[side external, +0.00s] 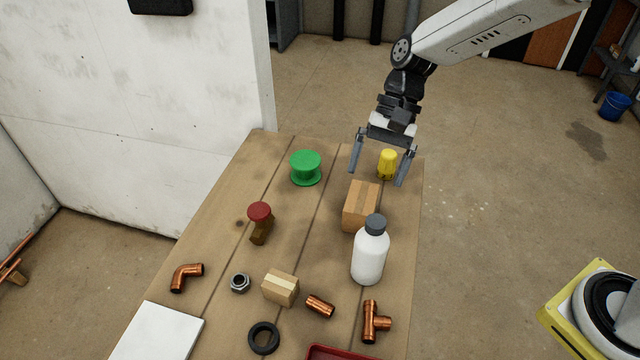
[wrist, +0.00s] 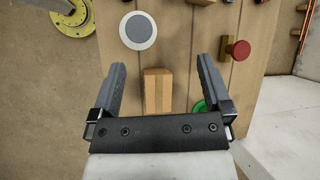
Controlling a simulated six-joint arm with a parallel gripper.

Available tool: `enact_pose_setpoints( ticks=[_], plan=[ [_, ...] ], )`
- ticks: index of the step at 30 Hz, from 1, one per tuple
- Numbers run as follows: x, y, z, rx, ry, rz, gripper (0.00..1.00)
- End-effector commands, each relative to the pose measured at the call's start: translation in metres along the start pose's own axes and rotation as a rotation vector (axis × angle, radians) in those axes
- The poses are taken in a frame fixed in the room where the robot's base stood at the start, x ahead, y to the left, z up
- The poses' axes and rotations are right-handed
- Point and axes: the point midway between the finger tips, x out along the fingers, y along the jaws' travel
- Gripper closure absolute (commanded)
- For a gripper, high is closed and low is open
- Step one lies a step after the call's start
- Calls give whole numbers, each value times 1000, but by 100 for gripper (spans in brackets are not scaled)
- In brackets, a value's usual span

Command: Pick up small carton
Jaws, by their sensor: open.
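Two brown cartons are on the wooden table. The larger carton (side external: 361,206) stands behind the white bottle; in the wrist view this carton (wrist: 157,90) lies between my fingers, further down. The smaller, paler-taped carton (side external: 280,287) sits nearer the front, left of the bottle; only a sliver of it seems to show at the top of the wrist view. My gripper (side external: 379,177) is open and empty, pointing down above the far end of the table, above and behind the larger carton. In the wrist view my gripper (wrist: 160,64) has its fingers wide apart.
The white bottle (side external: 369,255) stands close in front of the larger carton. A yellow object (side external: 387,165) is behind it and a green spool (side external: 305,168) to the left. A red-topped valve (side external: 260,222), copper fittings (side external: 375,322) and a black ring (side external: 263,338) are further forward.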

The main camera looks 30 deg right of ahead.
Motion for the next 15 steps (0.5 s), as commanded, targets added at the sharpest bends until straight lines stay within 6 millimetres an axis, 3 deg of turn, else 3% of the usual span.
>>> enact_pose_setpoints(
  ticks=[6, 15],
  plan=[
    [24, -56, 11, 148, -232, -34, 0],
    [48, -113, 28, 292, -517, -38, 0]
  ],
)
